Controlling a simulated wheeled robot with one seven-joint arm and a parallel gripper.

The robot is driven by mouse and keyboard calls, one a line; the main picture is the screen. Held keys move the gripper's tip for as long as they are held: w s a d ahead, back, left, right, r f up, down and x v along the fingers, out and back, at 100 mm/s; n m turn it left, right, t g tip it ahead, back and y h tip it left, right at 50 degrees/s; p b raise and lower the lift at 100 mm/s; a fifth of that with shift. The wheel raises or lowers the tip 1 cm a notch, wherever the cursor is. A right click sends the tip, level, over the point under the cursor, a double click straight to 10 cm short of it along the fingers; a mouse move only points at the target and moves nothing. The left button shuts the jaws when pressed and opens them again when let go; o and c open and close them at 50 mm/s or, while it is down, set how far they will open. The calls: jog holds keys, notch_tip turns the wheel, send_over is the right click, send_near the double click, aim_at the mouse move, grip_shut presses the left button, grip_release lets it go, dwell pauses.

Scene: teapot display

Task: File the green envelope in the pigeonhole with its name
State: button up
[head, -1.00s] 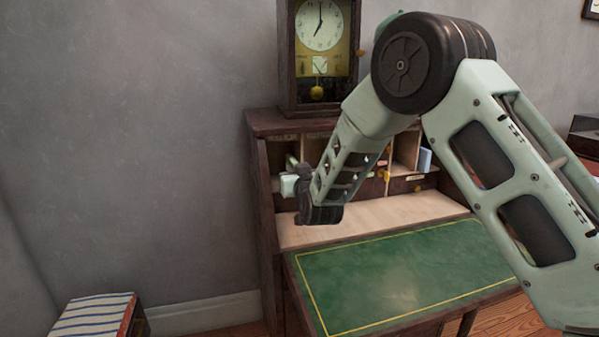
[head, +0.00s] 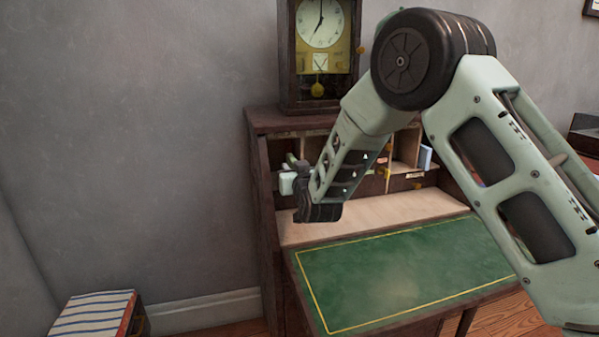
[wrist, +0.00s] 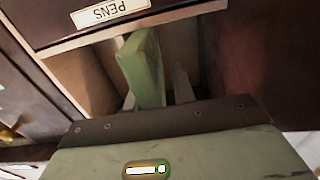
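The green envelope (wrist: 143,68) stands on edge, slightly tilted, inside an open pigeonhole in the wrist view. My gripper (wrist: 156,96) is at the pigeonhole mouth. Its thin grey fingers lie on either side of the envelope's near end, and a narrow gap shows between the envelope and the right finger. In the head view my gripper (head: 287,183) is at the left end of the desk's pigeonhole row.
The dark desk has a green writing surface (head: 400,270), which is clear. A clock (head: 319,50) stands on top of the desk. A blue item (head: 425,158) stands in a pigeonhole further right. A striped stool (head: 92,313) is at lower left.

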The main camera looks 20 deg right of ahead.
jog(key=s, duration=1.7)
jog(key=shift+s, duration=0.25)
jog(key=shift+d+r, duration=0.1)
